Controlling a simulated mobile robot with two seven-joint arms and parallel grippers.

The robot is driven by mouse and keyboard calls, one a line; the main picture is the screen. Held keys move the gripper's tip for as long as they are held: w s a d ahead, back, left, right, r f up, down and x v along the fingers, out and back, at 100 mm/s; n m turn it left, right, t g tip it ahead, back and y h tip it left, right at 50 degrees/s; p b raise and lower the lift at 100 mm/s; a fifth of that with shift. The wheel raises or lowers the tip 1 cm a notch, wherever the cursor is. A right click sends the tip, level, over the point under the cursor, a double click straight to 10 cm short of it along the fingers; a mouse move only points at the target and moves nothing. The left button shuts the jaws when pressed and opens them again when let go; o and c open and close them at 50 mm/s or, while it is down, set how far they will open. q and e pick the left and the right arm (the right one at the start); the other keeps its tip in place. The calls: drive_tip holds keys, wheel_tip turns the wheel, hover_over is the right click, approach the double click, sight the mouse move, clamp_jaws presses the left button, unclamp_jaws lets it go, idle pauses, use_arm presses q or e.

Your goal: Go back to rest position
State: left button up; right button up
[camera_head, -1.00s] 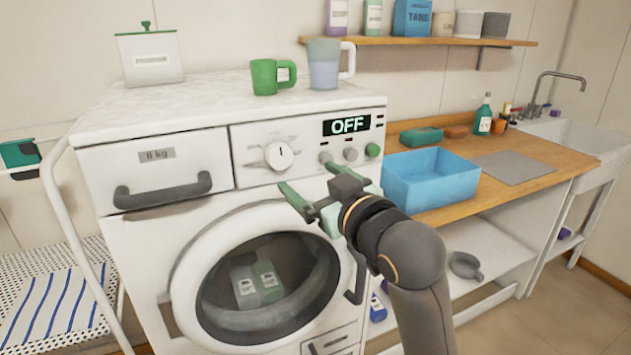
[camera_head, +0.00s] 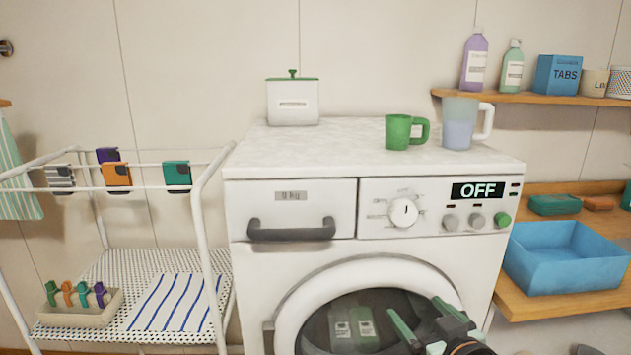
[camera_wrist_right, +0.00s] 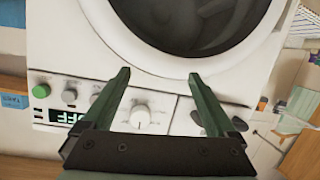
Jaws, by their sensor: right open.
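My right gripper (camera_head: 421,325) is at the lower right of the head view, in front of the washing machine's round door. Its two green fingers are spread apart with nothing between them. The right wrist view also shows the open fingers (camera_wrist_right: 160,92) against the front of the washing machine (camera_wrist_right: 105,60), with the dial between them. The washing machine (camera_head: 300,215) stands in the middle of the head view, its door shut and its display reading OFF. Two bottles show dimly through the door glass. My left gripper is in neither view.
A white drying rack (camera_head: 212,260) with several coloured clips is at the left. A blue basin (camera_head: 560,268) sits on the wooden counter at the right, below a shelf (camera_head: 520,97).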

drive_tip(key=s+f+g+p, duration=0.1)
drive_tip(key=s+f, duration=0.2)
drive_tip(key=f, duration=0.5)
drive_tip(key=s+f+g+p, duration=0.15)
drive_tip(key=s+f, duration=0.25)
drive_tip(key=f, duration=0.4)
drive_tip(key=s+a+f+m+g+p, duration=0.1)
drive_tip(key=s+f+g+p, duration=0.1)
drive_tip(key=s+f, duration=1)
drive_tip(key=s+g, duration=0.1)
drive_tip(key=s, duration=0.3)
drive_tip(key=shift+s+a+f+y, duration=0.2)
drive_tip(key=shift+a+f+y, duration=0.1)
drive_tip(key=shift+a+f, duration=0.1)
drive_tip(key=shift+c, duration=0.3)
